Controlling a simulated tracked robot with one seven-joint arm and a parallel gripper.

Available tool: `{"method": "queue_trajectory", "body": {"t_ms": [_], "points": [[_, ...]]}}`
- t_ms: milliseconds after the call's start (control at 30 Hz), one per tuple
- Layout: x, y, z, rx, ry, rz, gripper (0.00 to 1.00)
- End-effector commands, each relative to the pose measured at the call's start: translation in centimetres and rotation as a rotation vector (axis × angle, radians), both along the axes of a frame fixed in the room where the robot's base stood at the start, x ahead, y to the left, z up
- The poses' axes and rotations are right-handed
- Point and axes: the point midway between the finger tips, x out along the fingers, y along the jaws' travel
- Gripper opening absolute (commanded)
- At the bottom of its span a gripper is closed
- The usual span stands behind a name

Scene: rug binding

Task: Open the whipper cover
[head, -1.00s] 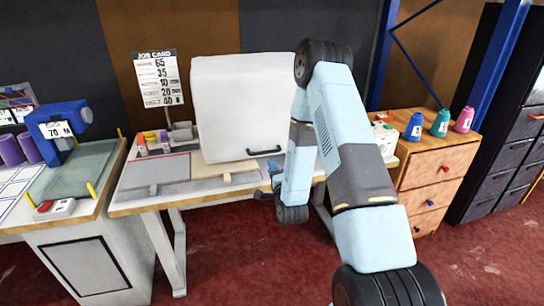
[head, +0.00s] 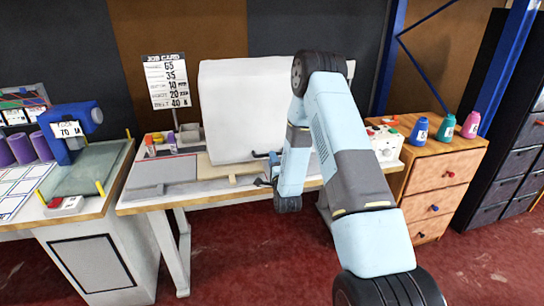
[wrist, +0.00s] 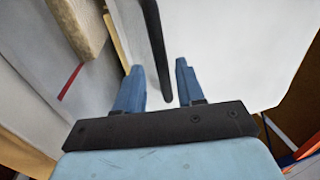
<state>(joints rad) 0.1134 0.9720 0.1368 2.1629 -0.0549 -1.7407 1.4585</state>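The whipper cover (head: 240,110) is a large white box-shaped hood on the middle table, and it looks closed. Its black handle (wrist: 155,45) is a bar low on the front face. My gripper (wrist: 158,75) is open, with one blue finger on each side of the handle and gaps visible beside the bar. I cannot tell how deep the bar lies between the fingers. In the head view my gripper (head: 268,168) is at the lower front of the cover and partly hides the handle. My arm hides the cover's right part.
A job card (head: 167,82) stands left of the cover. A blue device (head: 72,128) is on the left bench. A wooden drawer cabinet (head: 440,170) with several thread cones stands at the right. A beige block (wrist: 80,25) lies near my gripper. Red floor in front is clear.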

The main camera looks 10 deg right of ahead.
Motion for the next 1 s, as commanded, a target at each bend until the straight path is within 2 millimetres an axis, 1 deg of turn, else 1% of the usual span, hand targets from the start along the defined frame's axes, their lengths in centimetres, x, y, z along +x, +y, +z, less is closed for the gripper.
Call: {"method": "queue_trajectory", "body": {"t_ms": [100, 200, 300, 433, 667, 1000], "points": [[1.7, 0.0, 0.4, -0.001, -0.002, 0.0, 0.38], [2.7, 0.0, 0.5, 0.0, -0.002, 0.0, 0.38], [3.2, 0.0, 0.7, 0.0, -0.001, 0.0, 0.38], [3.6, 0.0, 0.7, 0.0, 0.0, 0.0, 0.38], [3.6, 0.0, 0.7, 0.0, 0.0, 0.0, 0.38], [3.6, 0.1, 0.7, 0.0, 0.001, 0.001, 0.06]]}}
